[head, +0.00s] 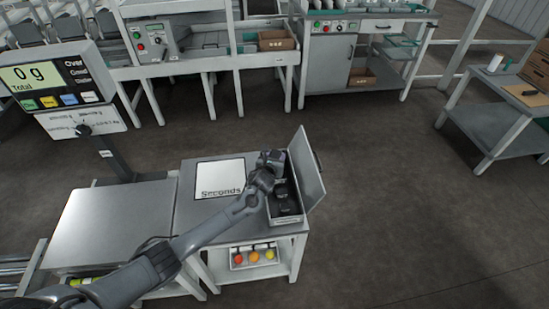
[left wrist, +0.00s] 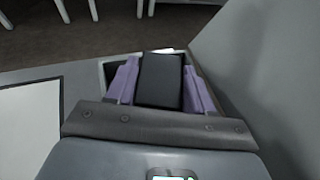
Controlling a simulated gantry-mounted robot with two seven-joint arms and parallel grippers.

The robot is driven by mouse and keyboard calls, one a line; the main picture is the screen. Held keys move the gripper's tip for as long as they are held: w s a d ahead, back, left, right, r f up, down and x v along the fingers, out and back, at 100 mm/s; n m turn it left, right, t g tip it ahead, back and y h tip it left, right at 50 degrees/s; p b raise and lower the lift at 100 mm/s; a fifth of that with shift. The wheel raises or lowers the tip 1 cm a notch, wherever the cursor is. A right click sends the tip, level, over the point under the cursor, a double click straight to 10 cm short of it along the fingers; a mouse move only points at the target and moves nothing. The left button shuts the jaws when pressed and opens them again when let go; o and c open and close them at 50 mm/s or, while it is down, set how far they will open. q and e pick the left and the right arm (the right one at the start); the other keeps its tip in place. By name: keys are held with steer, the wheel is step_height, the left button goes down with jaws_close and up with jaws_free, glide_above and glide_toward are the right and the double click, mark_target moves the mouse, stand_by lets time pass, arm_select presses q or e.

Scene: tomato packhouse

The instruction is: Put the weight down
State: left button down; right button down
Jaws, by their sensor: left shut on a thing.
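My left gripper (head: 276,168) is over the far end of an open weight box (head: 286,219) on the grey table. In the left wrist view its purple fingers (left wrist: 162,82) are shut on a black block-shaped weight (left wrist: 160,78). The box opening shows just behind the weight; I cannot tell whether the weight touches the box. Dark weights (head: 285,206) lie in the near part of the box, and my gripper hides its far part. The weighing scale's display (head: 52,80) reads 0 g. My right gripper is not in view.
The box's raised lid (head: 306,168) stands close on the right of my gripper. A white "Seconds" panel (head: 220,178) lies left of the box. The scale's grey platform (head: 108,225) is bare. A tray with tomatoes (head: 254,257) sits on the shelf below.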

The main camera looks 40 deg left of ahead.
arm_select(q)
steer(key=c, duration=0.7)
jaws_free()
steer(key=shift+s+f, duration=0.35)
steer(key=shift+f, duration=0.55)
steer(key=shift+o, duration=1.4)
steer(key=shift+w+d+r, duration=0.1)
steer(key=shift+r, duration=0.15)
steer(key=shift+s+d+r+p, duration=0.15)
steer(key=shift+s+r+p, duration=0.1)
steer(key=shift+r, duration=0.15)
steer(key=shift+s+d+r+p, duration=0.15)
steer(key=shift+r+p, duration=0.1)
steer(key=shift+r, duration=0.15)
steer(key=p+v, duration=0.4)
steer(key=v, duration=0.7)
steer(key=shift+r, duration=0.2)
steer(key=shift+a, duration=0.1)
